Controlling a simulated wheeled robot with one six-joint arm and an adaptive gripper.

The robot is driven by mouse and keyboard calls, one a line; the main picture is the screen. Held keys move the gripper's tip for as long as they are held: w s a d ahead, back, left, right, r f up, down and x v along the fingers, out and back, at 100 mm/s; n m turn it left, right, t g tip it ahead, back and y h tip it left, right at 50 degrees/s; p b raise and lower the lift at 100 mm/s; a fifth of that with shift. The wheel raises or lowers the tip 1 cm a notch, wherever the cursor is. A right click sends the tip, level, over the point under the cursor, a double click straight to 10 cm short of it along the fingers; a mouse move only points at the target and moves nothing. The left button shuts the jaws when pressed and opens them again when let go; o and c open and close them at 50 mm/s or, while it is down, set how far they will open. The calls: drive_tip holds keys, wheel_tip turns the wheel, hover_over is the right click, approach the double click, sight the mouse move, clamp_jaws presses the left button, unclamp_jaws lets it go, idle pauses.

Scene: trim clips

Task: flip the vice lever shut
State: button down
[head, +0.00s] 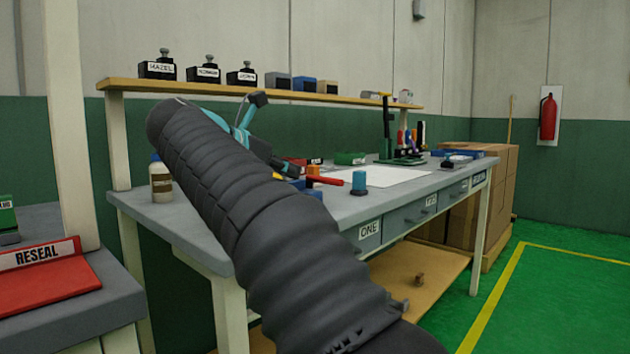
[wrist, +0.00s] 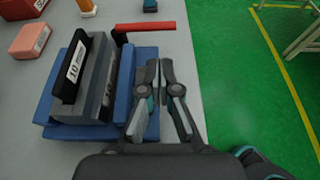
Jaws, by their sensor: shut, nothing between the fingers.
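The blue vice (wrist: 145,52) sits on the grey bench in the wrist view, with grey jaws around a black piece labelled 10 (wrist: 78,65). Its red lever (wrist: 152,27) sticks out to the right from the far end of the vice. My gripper (wrist: 164,66) is shut and empty beside the vice's right side, short of the lever and apart from it in the picture. In the head view my arm hides most of the vice; the red lever (head: 335,181) shows just right of my gripper (head: 288,168).
A pink block (wrist: 30,40) lies left of the vice. The bench edge runs close on the right, with open green floor (wrist: 240,90) beyond.

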sight(321, 181)
drive_tip(key=b+x, duration=0.2)
drive_tip(key=x, duration=0.8)
drive_tip(key=shift+b, duration=0.35)
